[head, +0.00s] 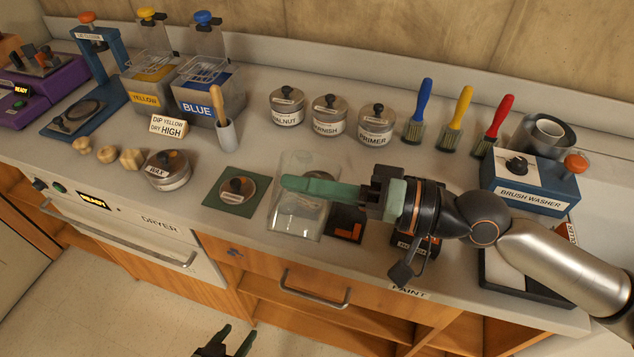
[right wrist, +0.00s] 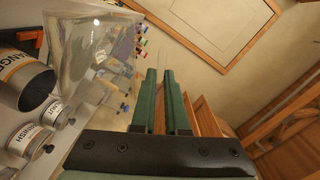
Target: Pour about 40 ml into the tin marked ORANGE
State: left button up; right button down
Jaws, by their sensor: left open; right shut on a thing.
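My right gripper (head: 300,187) reaches in from the right, its green fingers shut on a clear jug (head: 291,226). The jug also shows in the right wrist view (right wrist: 92,48), left of the fingers (right wrist: 165,95). I cannot tell how far it tilts or how much liquid it holds. A metal tin (right wrist: 22,72) whose label ends in "ANGE" is close beside the jug in the right wrist view, its mouth dark. In the head view I cannot make out that label; the jug and arm cover this area. My left gripper (head: 228,340) is open and empty, low in front of the counter.
Lidded tins of walnut (head: 287,107), varnish (head: 329,116) and primer (head: 376,125) stand behind. A lidded tin (head: 238,190) sits on a green mat left of the jug. A black plate with orange marking (head: 347,227) lies right. Blue, yellow and red brushes stand behind the arm.

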aim_at(302, 227)
dwell(0.7)
jog(key=shift+s+a+r+n, duration=0.1)
jog(key=shift+s+n, duration=0.2)
jog(key=shift+s, duration=0.15)
jog(key=f+b, duration=0.1)
jog(key=s+f+n+b, duration=0.1)
jog(key=f+b, duration=0.1)
jog(key=shift+s+a+n, duration=0.2)
jog(key=shift+s+n, duration=0.1)
jog(key=shift+n, duration=0.1)
jog(key=shift+s+r+n, duration=0.4)
jog(key=shift+s+n, duration=0.1)
jog(key=shift+n, duration=0.4)
jog(key=shift+s+a+r+y, duration=0.1)
jog(key=shift+y, duration=0.2)
jog(key=shift+s+n, duration=0.2)
jog(key=shift+n, duration=0.4)
jog(key=shift+s+a+f, duration=0.1)
jog(key=shift+f, duration=0.35)
